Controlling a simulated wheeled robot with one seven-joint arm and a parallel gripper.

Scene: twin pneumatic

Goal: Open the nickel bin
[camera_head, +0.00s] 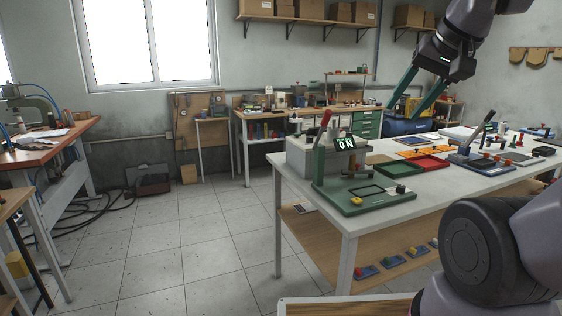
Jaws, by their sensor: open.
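My gripper (406,108) hangs at the upper right, above the far side of the white table. Its two long green fingers point down and stand apart with nothing between them. I cannot tell which container is the nickel bin, as no readable label marks it.
The white table (350,222) fills the right side.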

